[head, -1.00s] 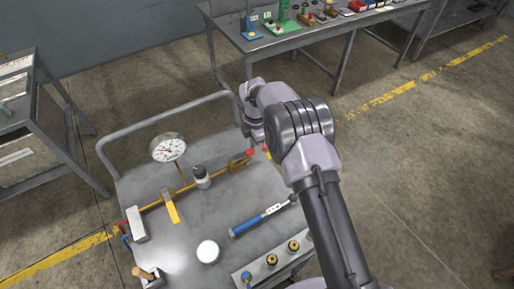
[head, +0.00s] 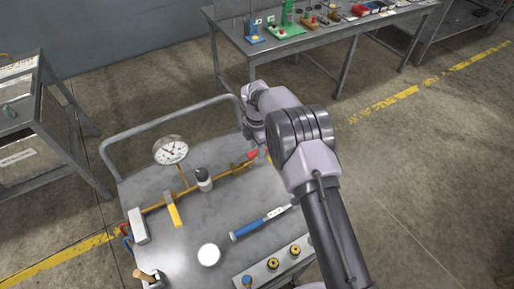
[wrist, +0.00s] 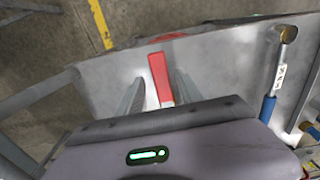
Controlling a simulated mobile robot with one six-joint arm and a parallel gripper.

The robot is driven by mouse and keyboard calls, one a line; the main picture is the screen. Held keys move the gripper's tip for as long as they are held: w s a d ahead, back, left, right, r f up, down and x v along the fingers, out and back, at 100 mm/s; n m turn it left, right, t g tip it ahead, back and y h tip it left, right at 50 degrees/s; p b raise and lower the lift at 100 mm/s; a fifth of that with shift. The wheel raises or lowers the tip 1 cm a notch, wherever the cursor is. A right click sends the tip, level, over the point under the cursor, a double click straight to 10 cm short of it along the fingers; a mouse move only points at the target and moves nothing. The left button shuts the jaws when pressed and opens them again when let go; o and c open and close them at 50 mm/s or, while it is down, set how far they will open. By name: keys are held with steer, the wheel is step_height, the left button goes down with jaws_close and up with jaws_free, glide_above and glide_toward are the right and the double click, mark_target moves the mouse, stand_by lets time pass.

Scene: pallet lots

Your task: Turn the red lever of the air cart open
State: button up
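The red lever (head: 252,155) sits at the right end of the brass pipe (head: 155,206) on the grey air cart (head: 150,184). In the wrist view the red lever (wrist: 159,76) points away from my gripper, its near end hidden by the gripper body. My gripper (wrist: 160,88) has one finger on each side of the lever. A gap shows on the left side; contact on the right cannot be told. The fingers are apart. In the head view my arm mostly hides them.
A pressure gauge (head: 171,150), a black-topped white cylinder (head: 203,179) and a yellow handle (head: 174,215) stand along the pipe. A blue-handled tool (head: 262,222) lies in front. The cart's rail (head: 165,123) runs behind; a workbench (head: 330,27) stands beyond.

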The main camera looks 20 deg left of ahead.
step_height(320, 180, up, 17)
steer(key=p, duration=0.4)
steer(key=shift+r, duration=0.2)
